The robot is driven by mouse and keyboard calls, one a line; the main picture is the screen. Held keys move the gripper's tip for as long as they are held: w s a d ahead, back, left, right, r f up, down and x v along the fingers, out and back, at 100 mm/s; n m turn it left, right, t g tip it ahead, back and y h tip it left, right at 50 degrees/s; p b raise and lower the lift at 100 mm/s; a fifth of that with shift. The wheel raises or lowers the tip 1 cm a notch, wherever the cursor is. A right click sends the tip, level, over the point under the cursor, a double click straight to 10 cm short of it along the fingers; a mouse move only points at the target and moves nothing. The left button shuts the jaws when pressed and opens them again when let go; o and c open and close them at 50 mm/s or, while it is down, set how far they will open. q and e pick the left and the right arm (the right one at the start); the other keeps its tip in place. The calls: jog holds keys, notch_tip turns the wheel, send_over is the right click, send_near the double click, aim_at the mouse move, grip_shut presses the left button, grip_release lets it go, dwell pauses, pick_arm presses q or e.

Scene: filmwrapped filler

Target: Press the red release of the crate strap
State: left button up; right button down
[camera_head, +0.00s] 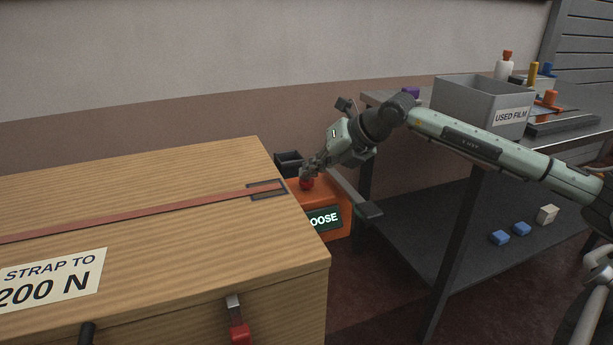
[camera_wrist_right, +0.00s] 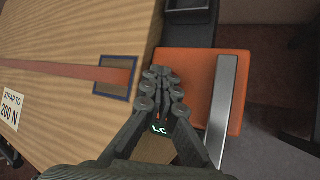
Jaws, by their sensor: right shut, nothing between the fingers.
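The red release (camera_head: 306,184) is a small red knob on top of an orange box (camera_head: 329,191) at the right end of the wooden crate (camera_head: 150,205). My right gripper (camera_head: 308,172) is shut and empty, its fingertips pointing down right at the knob. I cannot tell whether they touch it. In the right wrist view the closed fingers (camera_wrist_right: 160,75) lie over the orange box top (camera_wrist_right: 190,66) and hide most of the knob. The red-brown strap (camera_head: 150,212) runs flat across the crate lid. My left gripper is not in view.
The box's green display (camera_head: 324,218) is partly hidden; "OOSE" shows. A metal bar (camera_wrist_right: 222,105) crosses the box top beside the fingers. A dark workbench (camera_head: 400,101) at right carries a grey "USED FILM" bin (camera_head: 462,103). Blue blocks (camera_head: 499,237) lie on its lower shelf.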

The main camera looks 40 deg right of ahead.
aim_at(310, 181)
jog(key=shift+r+p, duration=0.45)
jog(key=shift+r, duration=0.5)
jog(key=shift+r+p, duration=1.65)
jog(key=shift+r, duration=0.9)
jog(key=shift+f, duration=0.1)
